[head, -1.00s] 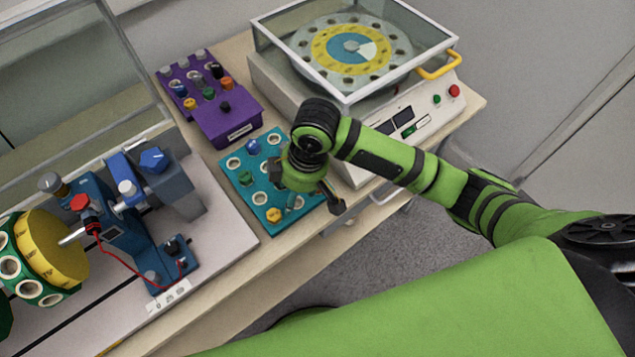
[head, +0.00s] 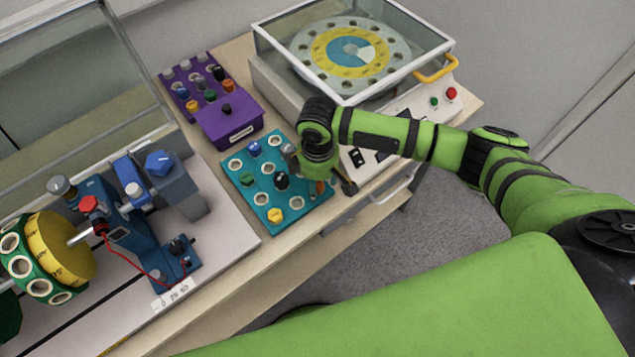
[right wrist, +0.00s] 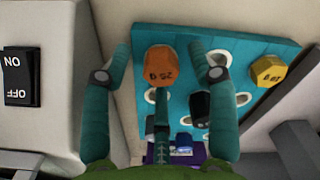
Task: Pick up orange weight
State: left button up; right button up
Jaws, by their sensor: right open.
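In the right wrist view an orange weight (right wrist: 160,65), marked like "25 g", stands at the edge of the teal rack (right wrist: 225,45). My right gripper (right wrist: 160,55) is open, with a finger on each side of the orange weight and a third finger below it in the picture. The side fingers look apart from it. In the head view my right gripper (head: 322,180) is over the right end of the teal rack (head: 238,193) and hides most of the orange weight (head: 318,188). My left gripper is not in view.
A yellow weight (right wrist: 268,71) and a black weight (right wrist: 201,108) stand near the right finger. A purple rack (head: 232,127) holds several weights, one orange. The glass-covered machine (head: 400,120) stands close behind my gripper. A blue device (head: 150,245) is at left.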

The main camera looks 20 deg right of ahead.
jog(key=c, duration=1)
